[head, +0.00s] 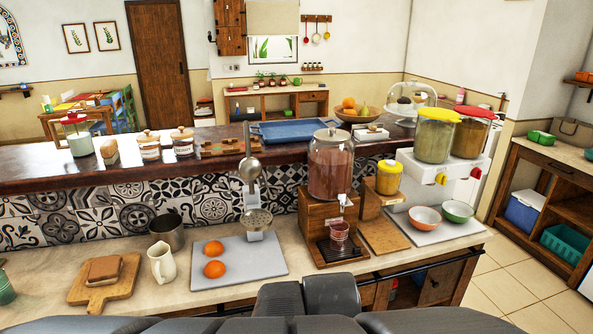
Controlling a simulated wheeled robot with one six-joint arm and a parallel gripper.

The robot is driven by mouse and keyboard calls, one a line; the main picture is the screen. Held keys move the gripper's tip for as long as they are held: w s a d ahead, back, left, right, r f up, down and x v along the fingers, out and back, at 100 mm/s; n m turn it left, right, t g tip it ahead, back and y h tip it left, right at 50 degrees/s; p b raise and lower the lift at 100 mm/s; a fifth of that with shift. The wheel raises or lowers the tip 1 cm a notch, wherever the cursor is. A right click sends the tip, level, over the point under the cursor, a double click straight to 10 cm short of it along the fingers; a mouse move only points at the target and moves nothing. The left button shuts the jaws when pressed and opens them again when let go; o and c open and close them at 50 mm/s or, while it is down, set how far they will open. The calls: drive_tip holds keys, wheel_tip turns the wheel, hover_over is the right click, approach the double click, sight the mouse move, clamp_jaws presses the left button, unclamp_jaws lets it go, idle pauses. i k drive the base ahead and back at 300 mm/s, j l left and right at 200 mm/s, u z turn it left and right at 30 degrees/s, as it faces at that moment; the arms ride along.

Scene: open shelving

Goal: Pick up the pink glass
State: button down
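The pink glass (339,234) is small and stands upright on the dark drip tray (343,253) of a wooden stand. It sits below the tap of a large brown-filled jar dispenser (330,165). Nothing touches it from my side, and its upper part is close under the tap. Dark grey parts of my own body and arm fill the bottom edge of the head view. My gripper's fingers cannot be made out there.
A grey board with two oranges (214,269) lies left of the stand, with a cream pitcher (162,262) beyond. Two bowls (425,218) sit on a board at right. Bare counter (300,262) lies in front of the stand.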

sight(339, 229)
drive_tip(key=z, duration=0.5)
drive_tip(key=i+l+u, duration=0.15)
drive_tip(key=u, duration=0.3)
drive_tip(key=i+l+u, duration=0.3)
drive_tip(key=u, duration=0.15)
drive_tip(key=i+l+u, duration=0.2)
drive_tip(key=u, duration=0.25)
drive_tip(key=l, duration=0.1)
